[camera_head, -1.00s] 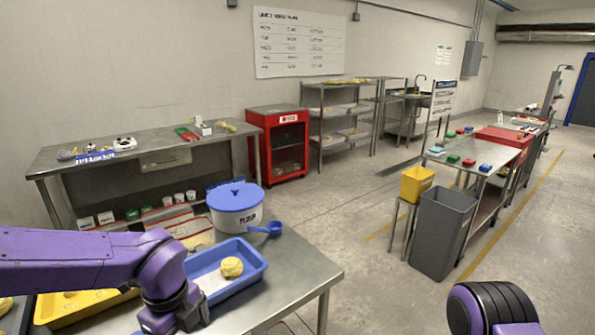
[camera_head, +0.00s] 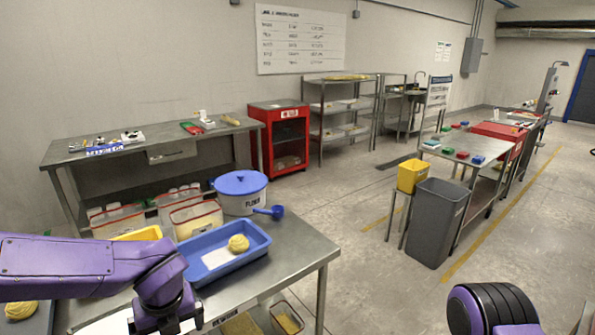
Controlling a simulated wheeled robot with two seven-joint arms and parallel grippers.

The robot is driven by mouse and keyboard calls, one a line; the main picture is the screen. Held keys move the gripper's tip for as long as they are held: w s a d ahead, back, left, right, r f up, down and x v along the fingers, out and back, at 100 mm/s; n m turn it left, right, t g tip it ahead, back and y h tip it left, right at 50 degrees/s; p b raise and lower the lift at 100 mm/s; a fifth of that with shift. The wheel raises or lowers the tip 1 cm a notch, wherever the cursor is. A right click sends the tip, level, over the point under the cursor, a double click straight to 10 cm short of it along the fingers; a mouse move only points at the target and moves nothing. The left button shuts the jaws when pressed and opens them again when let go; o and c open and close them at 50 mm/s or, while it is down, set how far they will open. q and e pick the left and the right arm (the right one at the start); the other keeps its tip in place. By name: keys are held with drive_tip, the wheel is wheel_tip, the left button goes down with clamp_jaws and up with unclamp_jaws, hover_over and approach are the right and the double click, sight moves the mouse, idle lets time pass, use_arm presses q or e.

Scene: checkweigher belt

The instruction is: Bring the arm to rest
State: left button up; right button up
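My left arm (camera_head: 90,265) comes in from the left, purple, over the near metal table. Its wrist points down at the table's front left, and the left gripper's fingers are cut off by the bottom edge of the picture. Part of my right arm (camera_head: 490,308) shows at the bottom right, over the open floor. Its gripper is not in view. A blue tray (camera_head: 258,257) with a yellow dough ball (camera_head: 239,243) in it stands just right of my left wrist, apart from it.
A white flour tub (camera_head: 241,203) with a blue lid and a blue scoop (camera_head: 270,211) stand behind the tray. Another dough ball (camera_head: 21,310) lies at the far left. A grey bin (camera_head: 434,225) and a yellow bin (camera_head: 411,176) stand on the right. The floor between is clear.

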use_arm(q)
drive_tip(key=s+a+f+m+t+y+b, duration=0.1)
drive_tip(key=a+f+m+t+y, duration=0.2)
drive_tip(key=f+m, duration=0.7)
drive_tip(key=s+a+f+m+t+y+b, duration=0.15)
drive_tip(key=a+f+m, duration=0.4)
drive_tip(key=m, duration=0.95)
drive_tip(key=s+d+f+m+g+h, duration=0.1)
drive_tip(key=s+f+m, duration=0.4)
drive_tip(key=s+f, duration=0.3)
drive_tip(key=s+d+f+m+g+h, duration=0.1)
drive_tip(key=s+f+m, duration=0.4)
drive_tip(key=s, duration=0.8)
wheel_tip(320, 180, down, 4)
drive_tip(key=shift+s+d+r+m+g+h, duration=0.2)
drive_tip(key=shift+d+m+g+h, duration=0.1)
drive_tip(key=shift+m+g+h, duration=0.2)
use_arm(e)
drive_tip(key=f, duration=0.2)
drive_tip(key=shift+s+f, duration=0.2)
drive_tip(key=shift+f, duration=0.1)
